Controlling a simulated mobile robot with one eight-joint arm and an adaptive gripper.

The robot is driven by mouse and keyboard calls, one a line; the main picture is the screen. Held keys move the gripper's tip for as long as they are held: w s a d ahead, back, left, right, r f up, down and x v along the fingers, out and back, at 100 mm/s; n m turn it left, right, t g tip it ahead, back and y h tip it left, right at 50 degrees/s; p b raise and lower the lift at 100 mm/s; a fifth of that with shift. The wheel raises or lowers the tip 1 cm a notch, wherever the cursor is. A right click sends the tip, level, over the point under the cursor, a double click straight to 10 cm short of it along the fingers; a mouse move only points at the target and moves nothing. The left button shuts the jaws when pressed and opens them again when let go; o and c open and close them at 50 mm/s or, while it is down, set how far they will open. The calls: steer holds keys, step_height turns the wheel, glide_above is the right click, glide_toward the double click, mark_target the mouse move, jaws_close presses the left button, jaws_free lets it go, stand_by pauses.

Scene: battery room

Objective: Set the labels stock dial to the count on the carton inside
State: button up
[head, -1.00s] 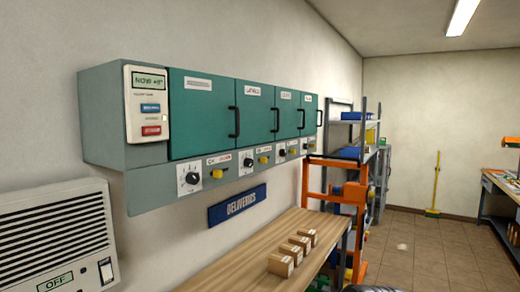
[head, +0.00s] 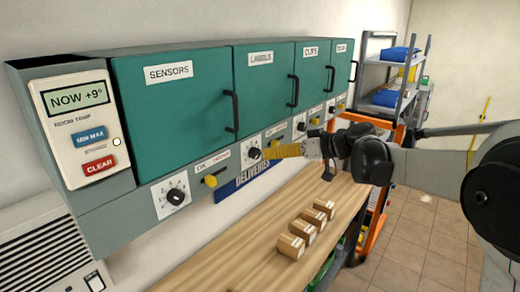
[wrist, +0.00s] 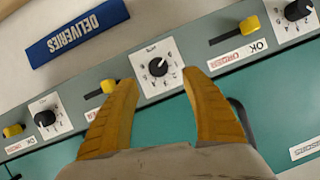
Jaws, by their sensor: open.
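The labels cabinet door (head: 262,95) is teal and shut, so the carton inside is hidden. Below it sits the labels dial (head: 254,154), a black knob on a white plate. My gripper (head: 275,152), with yellow fingers, is at this dial, seen side-on. In the wrist view the picture is upside down; the dial (wrist: 157,67) shows between and just beyond the open fingertips (wrist: 158,80), with nothing held. Its pointer mark points up and right in that view. Its numbers are too small to read.
Other dials and yellow sliders (head: 210,181) line the panel. A DELIVERIES sign (head: 240,185) is on the wall below. Several small cartons (head: 291,246) stand on the wooden bench (head: 235,255). Door handles (head: 231,111) stick out above. Bare floor (head: 405,240) lies at the right.

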mark_target(258, 154)
steer(key=x, duration=0.7)
steer(key=shift+w+a+f, duration=0.1)
steer(key=shift+w+f, duration=0.05)
steer(key=shift+w, duration=0.1)
steer(key=c, duration=1.2)
